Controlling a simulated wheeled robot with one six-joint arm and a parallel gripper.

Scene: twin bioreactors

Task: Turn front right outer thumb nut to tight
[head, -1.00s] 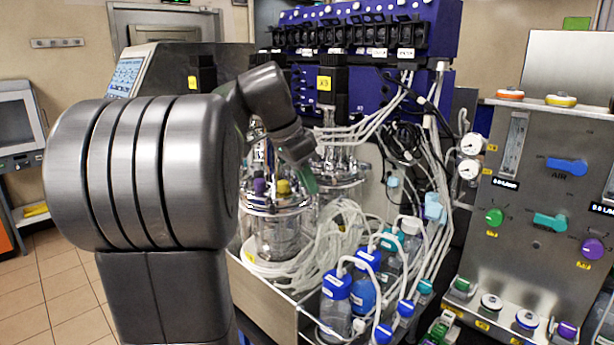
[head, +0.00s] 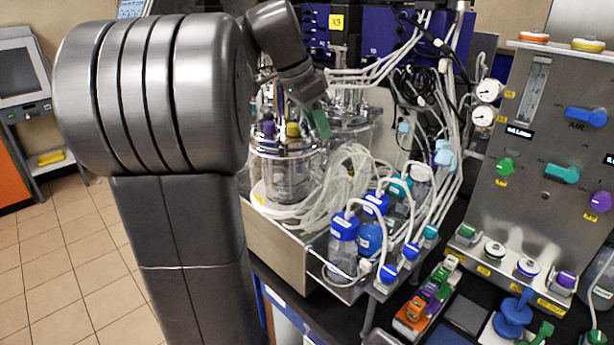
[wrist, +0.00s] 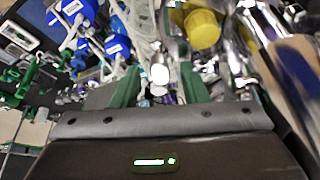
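My gripper (head: 318,122) is at the front glass vessel (head: 285,178), by the right side of its metal lid. In the wrist view my gripper (wrist: 160,88) shows two green fingers standing apart, so it is open. A small bright white spot lies between the fingers, and I cannot tell what it belongs to. A yellow cap (head: 293,130) and a purple cap (head: 268,129) stand on the lid. The yellow cap (wrist: 202,29) also shows beyond the right finger in the wrist view. I cannot make out the front right outer thumb nut; it is too small or hidden behind the gripper.
Loose pale tubing (head: 335,185) lies right of the vessel. Blue-capped bottles (head: 344,228) stand in front of it. A second vessel (head: 352,118) is close behind. The grey control panel (head: 545,205) with coloured knobs stands at the right. Floor is open at the lower left.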

